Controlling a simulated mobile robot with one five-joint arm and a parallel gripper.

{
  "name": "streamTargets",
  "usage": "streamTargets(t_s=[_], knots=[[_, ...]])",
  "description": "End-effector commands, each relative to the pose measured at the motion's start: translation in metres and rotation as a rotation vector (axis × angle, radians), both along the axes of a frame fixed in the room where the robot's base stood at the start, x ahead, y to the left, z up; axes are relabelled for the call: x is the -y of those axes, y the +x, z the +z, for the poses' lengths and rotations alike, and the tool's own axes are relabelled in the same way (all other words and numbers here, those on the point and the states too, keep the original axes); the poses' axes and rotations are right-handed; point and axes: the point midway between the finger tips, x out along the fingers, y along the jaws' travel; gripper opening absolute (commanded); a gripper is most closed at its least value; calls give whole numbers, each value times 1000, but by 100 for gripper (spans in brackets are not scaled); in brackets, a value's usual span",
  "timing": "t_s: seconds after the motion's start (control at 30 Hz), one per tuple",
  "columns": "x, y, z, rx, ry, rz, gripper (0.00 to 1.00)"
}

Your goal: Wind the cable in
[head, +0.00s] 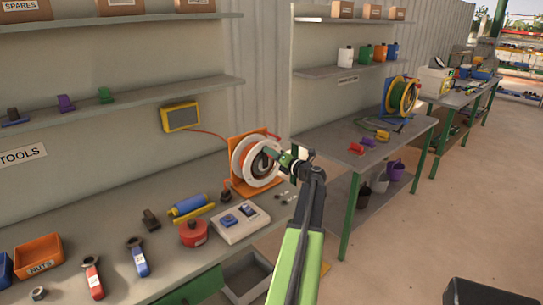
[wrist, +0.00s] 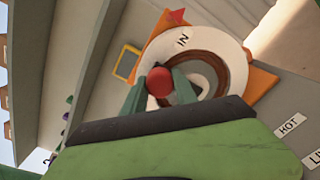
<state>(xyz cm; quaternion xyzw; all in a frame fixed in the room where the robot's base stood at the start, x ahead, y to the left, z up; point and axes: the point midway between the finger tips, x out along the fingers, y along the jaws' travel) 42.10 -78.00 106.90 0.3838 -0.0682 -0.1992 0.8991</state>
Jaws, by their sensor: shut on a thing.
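A cable reel with a white flange (head: 238,160) stands in an orange frame (head: 236,185) at the bench's back right. It also shows in the wrist view (wrist: 235,70), with the word IN on its flange and brown-red windings inside. A thin red cable (head: 208,133) runs from a yellow-framed box (head: 181,117) on the wall towards the reel. My gripper (head: 272,153) is at the reel's face. In the wrist view its green fingers (wrist: 160,92) are shut on the reel's round red knob (wrist: 160,80). The knob is largely hidden in the head view.
A grey box with blue switches (head: 247,229), a red pot (head: 193,233) and a blue roller (head: 187,205) stand on the bench left of my arm. Another reel (head: 403,95) stands on the bench to the right.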

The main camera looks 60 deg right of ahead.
Motion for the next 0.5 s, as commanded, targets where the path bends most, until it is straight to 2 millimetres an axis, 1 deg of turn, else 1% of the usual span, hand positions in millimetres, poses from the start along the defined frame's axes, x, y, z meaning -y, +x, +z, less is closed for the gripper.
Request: streamTargets(t_s=[0.1,0.13,0.27,0.5], knots=[[2,-2,0,-1,0,-4,0],[2,-2,0,-1,0,-4,38],[2,-2,0,-1,0,-4,55],[2,-2,0,0,0,-3,55]])
